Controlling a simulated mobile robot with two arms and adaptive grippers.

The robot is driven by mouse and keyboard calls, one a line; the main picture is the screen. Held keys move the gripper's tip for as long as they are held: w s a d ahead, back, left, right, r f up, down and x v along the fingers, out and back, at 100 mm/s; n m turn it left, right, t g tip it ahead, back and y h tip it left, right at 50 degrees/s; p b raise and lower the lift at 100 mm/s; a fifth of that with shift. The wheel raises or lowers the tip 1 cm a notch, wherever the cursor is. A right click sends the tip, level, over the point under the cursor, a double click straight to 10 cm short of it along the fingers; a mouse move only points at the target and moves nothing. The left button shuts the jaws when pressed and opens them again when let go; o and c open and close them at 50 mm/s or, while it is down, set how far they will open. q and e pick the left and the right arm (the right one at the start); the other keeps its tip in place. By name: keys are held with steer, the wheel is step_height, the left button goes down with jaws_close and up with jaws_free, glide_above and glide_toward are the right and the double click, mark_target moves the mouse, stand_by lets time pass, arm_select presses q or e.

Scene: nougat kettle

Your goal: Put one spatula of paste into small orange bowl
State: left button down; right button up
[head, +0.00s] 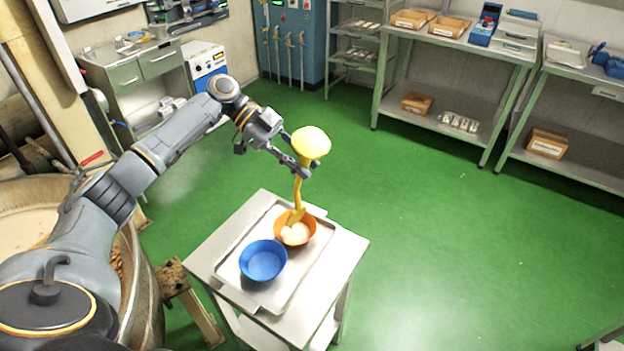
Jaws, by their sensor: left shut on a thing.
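My left gripper (303,167) is shut on the yellow spatula (298,190), above the small table. The spatula stands nearly upright, with a large rounded yellow top (311,142) above the fingers. Its lower end reaches down to the small orange bowl (281,236); whether it touches the bowl or what is in it, I cannot tell. Pale paste (296,234) shows inside the orange bowl. A large kettle (148,300) stands at the left, mostly hidden behind my left arm. My right gripper is not in view.
A blue bowl (263,261) sits beside the orange bowl on a metal tray (300,288), on a small steel table (342,252). A wooden stool (180,290) stands between kettle and table. Steel shelves (455,95) line the back wall. The green floor is clear at right.

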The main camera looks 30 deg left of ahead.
arm_select(q)
steer(key=w+a+r+h+b, duration=0.2)
steer(key=a+r, duration=0.1)
steer(key=a, duration=0.2)
steer(key=shift+r+n+g+h, duration=0.15)
steer(key=shift+n+g+h, duration=0.25)
step_height(320, 180, up, 5)
steer(key=m+t+y+p, duration=0.1)
steer(key=y+p, duration=0.1)
steer(key=y, duration=0.3)
steer(key=m+t+y+p, duration=0.1)
steer(key=t+y+p, duration=0.1)
steer(key=y, duration=0.3)
steer(key=m+t+y+p, duration=0.1)
steer(key=t+y+p, duration=0.1)
steer(key=y+p, duration=0.2)
steer(key=shift+m+y, duration=0.3)
steer(key=shift+y, duration=0.4)
